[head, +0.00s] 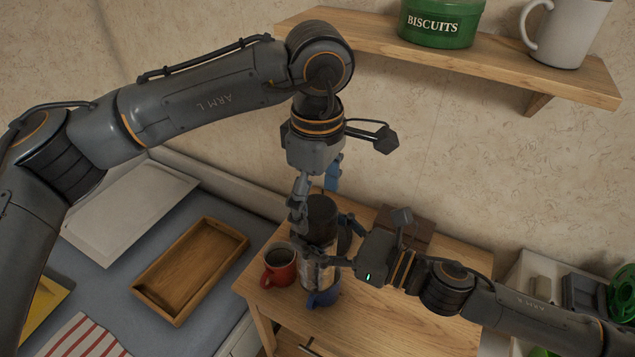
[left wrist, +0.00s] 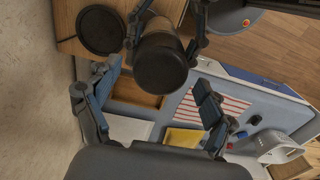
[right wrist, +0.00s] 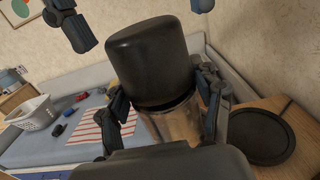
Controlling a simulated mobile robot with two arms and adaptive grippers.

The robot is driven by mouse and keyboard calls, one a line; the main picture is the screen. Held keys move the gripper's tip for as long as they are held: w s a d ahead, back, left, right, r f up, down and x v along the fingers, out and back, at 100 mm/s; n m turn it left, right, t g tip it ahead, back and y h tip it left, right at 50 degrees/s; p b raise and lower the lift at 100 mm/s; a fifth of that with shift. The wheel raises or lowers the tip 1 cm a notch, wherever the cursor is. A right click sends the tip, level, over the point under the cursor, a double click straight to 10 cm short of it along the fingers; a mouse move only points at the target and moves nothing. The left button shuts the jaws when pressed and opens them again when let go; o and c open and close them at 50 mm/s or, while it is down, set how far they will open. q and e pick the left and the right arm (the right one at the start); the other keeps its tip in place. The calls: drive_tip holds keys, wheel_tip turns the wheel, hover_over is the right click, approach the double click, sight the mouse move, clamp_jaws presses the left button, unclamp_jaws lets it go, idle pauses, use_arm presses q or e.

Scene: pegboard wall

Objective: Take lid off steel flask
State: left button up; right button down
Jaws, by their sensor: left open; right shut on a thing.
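The steel flask (head: 314,272) stands upright over the small wooden table, with its black lid (head: 322,208) on top. The lid also shows in the left wrist view (left wrist: 160,70) and in the right wrist view (right wrist: 150,60), where the shiny flask body (right wrist: 176,122) shows below it. My right gripper (right wrist: 165,105) is shut around the flask body, under the lid. My left gripper (left wrist: 155,76) is open above the lid, pointing down, with one finger on each side and gaps between them and the lid. I cannot tell whether the flask base touches the table.
A red mug (head: 279,267) and a blue mug (head: 323,297) stand close by the flask. A black round disc (right wrist: 261,136) lies on the table. A wooden tray (head: 190,268) lies on the blue-grey surface at left. A shelf (head: 470,68) with a biscuit tin (head: 440,22) hangs above.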

sight(317, 206)
use_arm(q)
drive_tip(key=shift+f, duration=1.8)
drive_tip(key=c, duration=1.2)
drive_tip(key=n, duration=0.6)
drive_tip(key=shift+n, duration=0.3)
drive_tip(key=n, duration=0.6)
drive_tip(key=shift+r, duration=0.15)
drive_tip(key=shift+r, duration=1.05)
drive_tip(key=shift+r, duration=0.1)
